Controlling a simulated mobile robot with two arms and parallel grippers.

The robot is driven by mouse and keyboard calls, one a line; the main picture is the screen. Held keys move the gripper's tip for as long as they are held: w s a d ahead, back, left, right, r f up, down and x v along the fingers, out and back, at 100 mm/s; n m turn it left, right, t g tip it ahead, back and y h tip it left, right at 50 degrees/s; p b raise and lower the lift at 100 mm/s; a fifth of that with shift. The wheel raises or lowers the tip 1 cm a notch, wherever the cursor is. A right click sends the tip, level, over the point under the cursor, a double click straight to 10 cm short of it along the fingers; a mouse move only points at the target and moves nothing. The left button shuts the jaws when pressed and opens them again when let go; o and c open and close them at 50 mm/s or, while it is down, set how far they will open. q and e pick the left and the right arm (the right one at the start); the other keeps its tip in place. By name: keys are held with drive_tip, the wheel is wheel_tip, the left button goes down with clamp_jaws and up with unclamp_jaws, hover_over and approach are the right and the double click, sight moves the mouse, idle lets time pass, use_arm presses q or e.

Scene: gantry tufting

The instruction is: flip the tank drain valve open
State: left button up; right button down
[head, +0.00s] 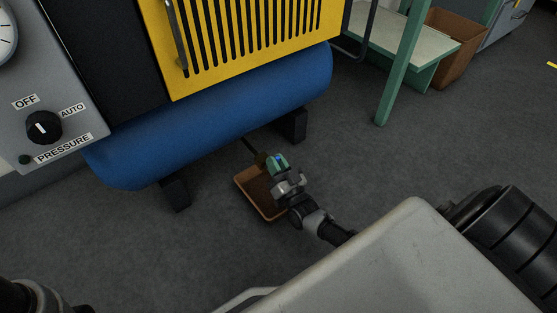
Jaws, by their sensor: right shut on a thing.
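The blue tank (215,115) lies on its side under the yellow grille. A thin dark drain pipe (249,145) comes out from under it and ends in a small brass-coloured drain valve (260,158). My right gripper (274,163), with green fingers, is at the valve and shut on it. The fingers hide most of the valve, so I cannot tell how its lever stands. Of my left arm only a dark link shows at the bottom left corner; its gripper is out of view.
A shallow brown tray (247,187) sits on the floor below the valve. Dark tank feet (175,194) stand on either side. A grey panel with a pressure knob (43,127) is at left. A green-legged bench (400,75) and a brown box (452,40) stand at the back right.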

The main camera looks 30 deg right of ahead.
drive_tip(key=shift+s+a+n+y, duration=0.1)
drive_tip(key=shift+a+n+y, duration=0.15)
drive_tip(key=shift+n+y, duration=0.65)
drive_tip(key=shift+a+n+y, duration=0.25)
drive_tip(key=shift+n+y, duration=0.05)
drive_tip(key=shift+n, duration=1.4)
drive_tip(key=c, duration=1.1)
unclamp_jaws()
drive_tip(key=shift+p, duration=0.3)
